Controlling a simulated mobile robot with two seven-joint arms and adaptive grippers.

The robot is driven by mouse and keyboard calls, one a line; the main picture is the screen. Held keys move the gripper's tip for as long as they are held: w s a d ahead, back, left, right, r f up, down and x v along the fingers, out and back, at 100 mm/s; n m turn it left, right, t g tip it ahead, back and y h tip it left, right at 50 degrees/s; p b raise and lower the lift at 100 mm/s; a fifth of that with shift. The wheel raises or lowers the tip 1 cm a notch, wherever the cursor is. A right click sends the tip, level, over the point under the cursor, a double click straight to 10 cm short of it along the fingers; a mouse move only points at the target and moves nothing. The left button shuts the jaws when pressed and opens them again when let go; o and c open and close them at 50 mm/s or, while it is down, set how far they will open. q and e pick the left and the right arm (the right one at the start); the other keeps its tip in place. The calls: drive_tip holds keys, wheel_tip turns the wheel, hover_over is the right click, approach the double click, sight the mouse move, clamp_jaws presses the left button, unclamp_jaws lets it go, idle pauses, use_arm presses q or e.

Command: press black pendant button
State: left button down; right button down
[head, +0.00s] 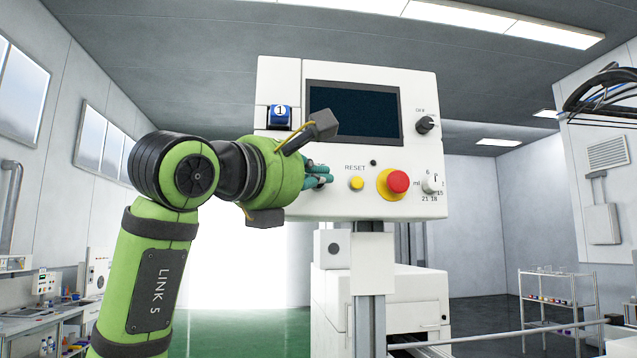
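A white control panel (330,208) on a post carries a dark screen (352,112). A small black round spot (373,163) sits on it, right of the word RESET. A small white box (347,262) below the panel also has a dark round button (333,249) on its face. I cannot tell which of these is the black pendant button. My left gripper (326,176), with teal fingers, is in front of the panel's lower left, left of the yellow button. My wrist partly hides the fingers, so their opening does not show. My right gripper is out of view.
The panel also has a yellow button (356,184), a red stop button (398,182), a black knob (426,124) and a white dial (431,184). A wire shelf (556,296) stands at right, a bench (38,322) at left.

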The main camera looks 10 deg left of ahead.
use_arm(q)
drive_tip(key=shift+s+d, duration=0.1)
drive_tip(key=shift+s, duration=0.05)
drive_tip(key=s, duration=0.1)
drive_tip(key=s+d+b, duration=0.1)
drive_tip(key=s, duration=0.1)
drive_tip(key=s+b, duration=0.1)
drive_tip(key=shift+s+d, duration=0.15)
drive_tip(key=shift+d, duration=0.25)
idle(0.6)
